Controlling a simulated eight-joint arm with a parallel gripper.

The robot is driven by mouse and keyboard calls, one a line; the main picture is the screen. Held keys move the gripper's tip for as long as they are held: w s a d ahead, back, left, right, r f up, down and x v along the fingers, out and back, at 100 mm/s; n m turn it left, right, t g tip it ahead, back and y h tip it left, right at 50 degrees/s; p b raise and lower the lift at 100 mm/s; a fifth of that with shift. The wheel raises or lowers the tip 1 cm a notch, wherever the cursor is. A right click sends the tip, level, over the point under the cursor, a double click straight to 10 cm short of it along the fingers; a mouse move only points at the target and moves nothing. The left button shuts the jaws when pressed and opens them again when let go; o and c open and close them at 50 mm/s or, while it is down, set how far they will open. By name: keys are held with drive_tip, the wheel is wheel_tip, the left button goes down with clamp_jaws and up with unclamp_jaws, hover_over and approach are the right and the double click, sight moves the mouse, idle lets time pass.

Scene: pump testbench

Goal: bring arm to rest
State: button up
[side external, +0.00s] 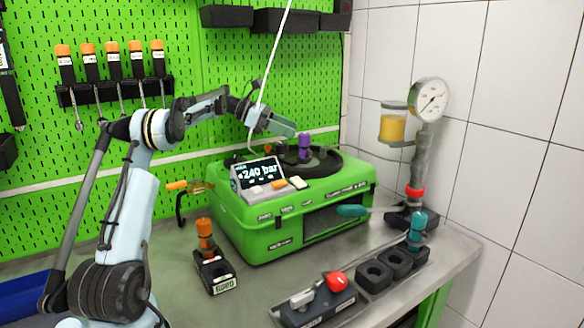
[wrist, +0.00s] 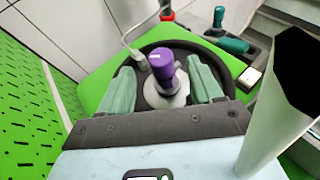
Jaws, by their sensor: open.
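My gripper (wrist: 163,92) is open over the top of the green pump testbench (side external: 262,222). In the wrist view its two pale green fingers stand on either side of a purple-topped part (wrist: 162,67), with a visible gap on both sides. In the side view the purple part (side external: 305,146) stands upright on the black round plate (side external: 325,160), and my gripper (side external: 292,133) is beside it. My arm reaches in from the left, bent at the elbow. The far finger is partly hidden in the side view.
A display reading 240 bar (side external: 258,174) stands on the testbench's front left. An orange-topped part in a black holder (side external: 207,250), a black tray with a red knob (side external: 318,303), black sockets (side external: 391,268) and a gauge stand (side external: 417,160) surround it. A white cable hangs near my gripper.

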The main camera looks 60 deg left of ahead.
drive_tip(key=shift+s+a+r, duration=0.1)
drive_tip(key=shift+s, duration=0.05)
drive_tip(key=s+d+f+m+g+y, duration=0.1)
drive_tip(key=s+d+m+g+y, duration=0.1)
drive_tip(key=d+m, duration=0.65)
drive_tip(key=s+d+f+m+g+y, duration=0.15)
drive_tip(key=d+m, duration=0.25)
drive_tip(key=d, duration=1)
drive_tip(key=s+d+f+m+y, duration=0.2)
drive_tip(key=s+d+f+m, duration=0.2)
drive_tip(key=s+m, duration=0.3)
drive_tip(key=s+d+f+m+y, duration=0.2)
drive_tip(key=s+d+f+m, duration=0.3)
drive_tip(key=s+m, duration=0.2)
drive_tip(key=shift+s+d+m, duration=0.2)
drive_tip(key=shift+d+m, duration=0.15)
drive_tip(key=shift+m, duration=0.7)
